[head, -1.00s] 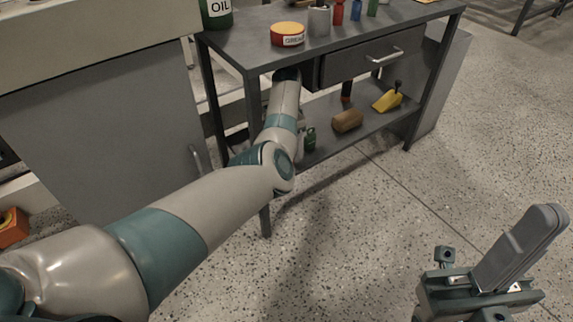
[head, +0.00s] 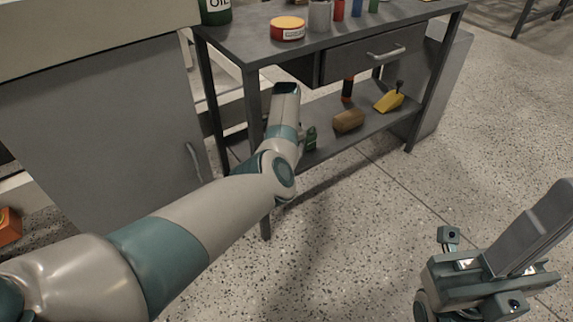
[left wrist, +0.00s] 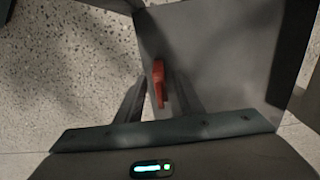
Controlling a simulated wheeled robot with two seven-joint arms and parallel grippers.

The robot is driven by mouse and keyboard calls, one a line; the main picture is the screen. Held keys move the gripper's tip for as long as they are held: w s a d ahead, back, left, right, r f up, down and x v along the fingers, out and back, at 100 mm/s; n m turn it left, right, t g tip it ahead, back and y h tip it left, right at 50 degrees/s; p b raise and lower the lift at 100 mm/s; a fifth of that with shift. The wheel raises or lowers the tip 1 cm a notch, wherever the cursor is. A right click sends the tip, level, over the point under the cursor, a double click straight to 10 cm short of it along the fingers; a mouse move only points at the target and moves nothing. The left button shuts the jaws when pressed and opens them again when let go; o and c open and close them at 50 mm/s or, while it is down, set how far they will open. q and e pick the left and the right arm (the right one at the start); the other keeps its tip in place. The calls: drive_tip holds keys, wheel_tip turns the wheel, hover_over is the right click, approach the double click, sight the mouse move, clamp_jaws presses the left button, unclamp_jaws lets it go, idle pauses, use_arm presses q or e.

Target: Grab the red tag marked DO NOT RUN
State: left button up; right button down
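A red tag (left wrist: 158,82) shows in the left wrist view as a narrow upright red shape in front of a grey panel. Any writing on it cannot be read. My left gripper (left wrist: 157,95) is open, with one dark finger on each side of the tag. I cannot tell whether either finger touches it. In the head view my left arm reaches to the workbench (head: 225,45), and its hand is hidden beyond the forearm, under the bench top. My right gripper (head: 540,215) is at the lower right over the floor, its long grey fingers together and empty.
A red-and-yellow tin (head: 288,29) and several bottles stand on the bench top. A drawer (head: 375,55) sits beneath it. The lower shelf holds a brown block (head: 348,120) and a yellow scoop (head: 389,101). A grey cabinet (head: 100,140) stands left. Floor at right is clear.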

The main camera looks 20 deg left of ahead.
idle(0.3)
use_arm(q)
clamp_jaws()
drive_tip(key=shift+r+p, duration=0.2)
drive_tip(key=shift+p, duration=0.1)
